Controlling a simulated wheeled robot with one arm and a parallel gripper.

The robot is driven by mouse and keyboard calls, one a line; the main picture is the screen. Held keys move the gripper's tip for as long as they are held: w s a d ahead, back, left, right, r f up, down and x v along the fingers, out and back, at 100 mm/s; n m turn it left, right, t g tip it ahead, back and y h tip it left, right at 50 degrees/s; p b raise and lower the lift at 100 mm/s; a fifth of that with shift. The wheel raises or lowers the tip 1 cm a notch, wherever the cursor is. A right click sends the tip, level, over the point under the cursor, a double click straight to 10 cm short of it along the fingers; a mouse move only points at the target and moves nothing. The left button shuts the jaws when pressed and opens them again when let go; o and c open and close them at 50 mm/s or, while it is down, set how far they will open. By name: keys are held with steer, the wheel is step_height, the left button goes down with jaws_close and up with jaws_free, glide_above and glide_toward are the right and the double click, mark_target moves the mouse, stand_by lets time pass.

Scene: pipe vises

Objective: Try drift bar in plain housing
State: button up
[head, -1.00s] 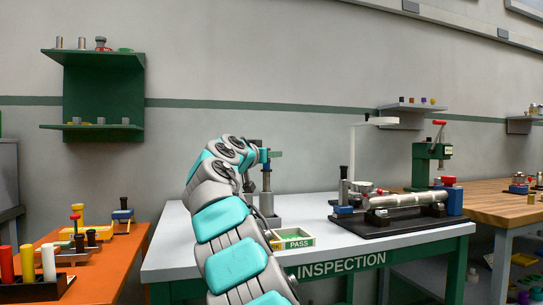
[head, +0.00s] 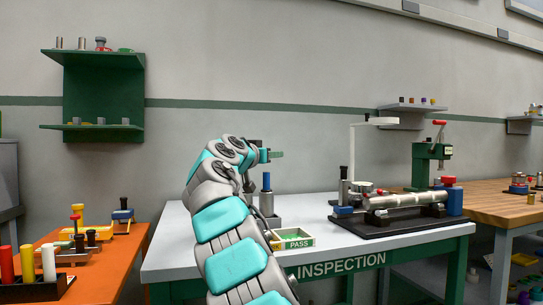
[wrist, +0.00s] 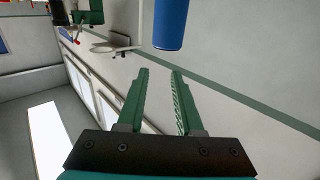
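My gripper (head: 277,154) is raised over the left part of the inspection table, with its green fingers pointing right. In the wrist view the fingers (wrist: 160,75) stand apart with nothing between them. A blue cylinder (head: 266,181), seemingly the drift bar's handle, stands upright just below my gripper, apart from it. It also shows beyond the fingertips in the wrist view (wrist: 171,22). Below it is a grey upright cylinder (head: 266,205) on a grey base; I cannot tell whether this is the plain housing or how deep the bar sits. My arm hides the left side.
A green PASS tray (head: 292,240) lies at the table's front. To the right, a black fixture (head: 400,228) holds a silver pipe (head: 400,200), with a green press (head: 428,160) behind. An orange bench (head: 110,262) with coloured parts is at left. The table's centre is clear.

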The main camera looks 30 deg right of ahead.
stand_by(0.3)
steer(key=o, duration=0.6)
steer(key=shift+c, duration=0.2)
